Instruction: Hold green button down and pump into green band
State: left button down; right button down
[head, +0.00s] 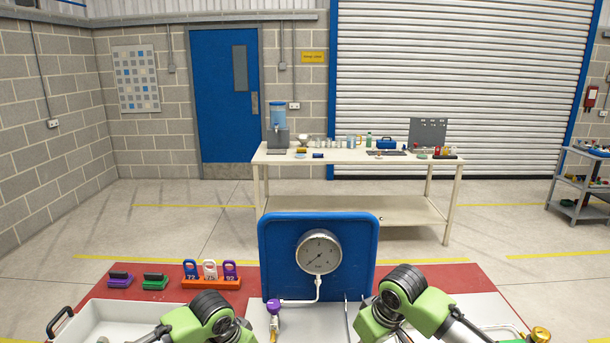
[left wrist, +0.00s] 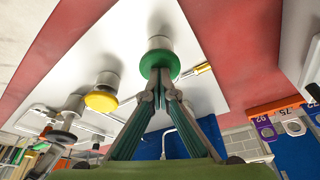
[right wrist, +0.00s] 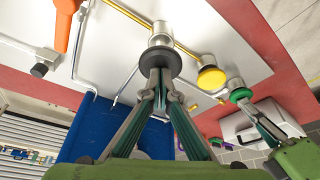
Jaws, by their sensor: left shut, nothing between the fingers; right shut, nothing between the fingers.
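The green button (left wrist: 160,58) is a round green cap on a pale cylinder. My left gripper (left wrist: 160,82) is shut and empty, its tips at the cap, seemingly touching; it also shows in the right wrist view at the green button (right wrist: 240,94). My right gripper (right wrist: 160,82) is shut and empty, its tips at a dark round cap (right wrist: 174,62) on a metal cylinder. I cannot tell whether either cap is pressed. The gauge (head: 319,252) is a round white dial on a blue panel (head: 355,235). Its needle and green band are too small to read. The head view hides both fingertips.
A yellow button (right wrist: 210,78) stands between the two caps. Pipes run over the white board. A purple valve knob (head: 273,306) is below the panel. An orange lever (right wrist: 65,28) is near the right gripper. Padlocks on an orange stand (head: 211,283) are to the left.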

jog(key=shift+f, duration=0.95)
jog(key=shift+s+f, duration=0.1)
jog(key=shift+f, duration=1.15)
jog(key=shift+r, duration=2.35)
dwell(0.6)
dwell(0.4)
